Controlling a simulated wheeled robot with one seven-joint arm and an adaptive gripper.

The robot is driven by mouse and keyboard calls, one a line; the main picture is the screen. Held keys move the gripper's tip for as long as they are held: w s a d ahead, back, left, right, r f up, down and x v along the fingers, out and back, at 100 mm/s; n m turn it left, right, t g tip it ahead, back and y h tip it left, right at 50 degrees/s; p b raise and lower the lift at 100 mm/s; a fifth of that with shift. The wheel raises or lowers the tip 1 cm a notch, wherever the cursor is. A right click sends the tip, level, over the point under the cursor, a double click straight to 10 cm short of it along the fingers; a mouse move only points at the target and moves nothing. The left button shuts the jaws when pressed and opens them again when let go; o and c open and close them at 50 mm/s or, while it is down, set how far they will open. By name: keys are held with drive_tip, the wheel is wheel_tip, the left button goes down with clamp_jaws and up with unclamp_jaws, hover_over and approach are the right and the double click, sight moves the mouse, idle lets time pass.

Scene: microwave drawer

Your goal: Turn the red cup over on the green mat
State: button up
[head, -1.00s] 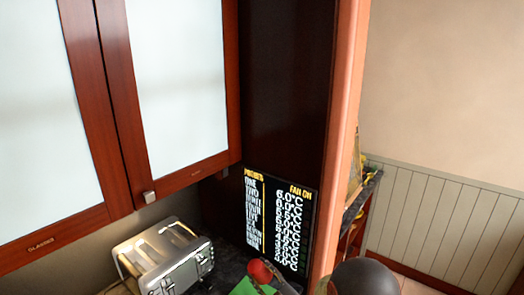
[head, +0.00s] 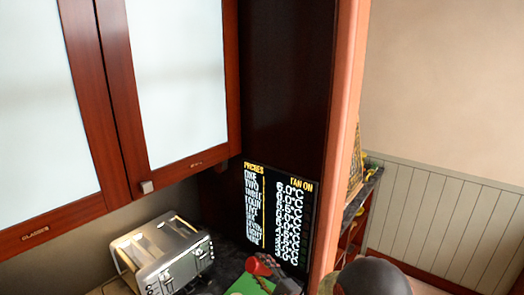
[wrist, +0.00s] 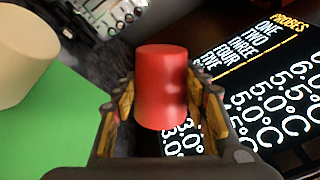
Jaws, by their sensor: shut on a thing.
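The red cup (head: 261,265) is in my gripper in the head view, lying tilted over on its side, near the green mat (head: 246,287). In the wrist view, the red cup (wrist: 161,85) sits between the two fingers of my gripper (wrist: 160,105), which are shut on its sides. A flat closed-looking end of the cup faces up in that view. The green mat (wrist: 60,125) is to the left of the gripper there, apart from the cup. Whether the cup touches the mat or counter cannot be told.
A beige round object (wrist: 25,55) stands on the mat's left part. A silver toaster (head: 165,260) is left of the mat. A black display board (head: 278,215) stands close behind the cup. Wooden cabinets (head: 170,90) hang above.

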drive_tip(key=n+b, duration=0.2)
drive_tip(key=n, duration=0.1)
drive_tip(key=shift+f+b, duration=0.15)
drive_tip(key=shift+b, duration=0.15)
drive_tip(key=shift+n+b, duration=0.65)
drive_tip(key=shift+n, duration=0.45)
drive_tip(key=shift+r+n, duration=0.2)
drive_tip(key=shift+n, duration=0.2)
drive_tip(key=n+b, duration=0.1)
drive_tip(key=n, duration=0.1)
drive_tip(key=n+b, duration=0.1)
drive_tip(key=b, duration=0.1)
drive_tip(key=shift+f+n+b, duration=0.2)
drive_tip(key=shift+n+b, duration=0.1)
drive_tip(key=shift+n, duration=0.1)
drive_tip(key=shift+n+b, duration=0.6)
drive_tip(key=shift+n, duration=0.3)
drive_tip(key=shift+r, duration=0.2)
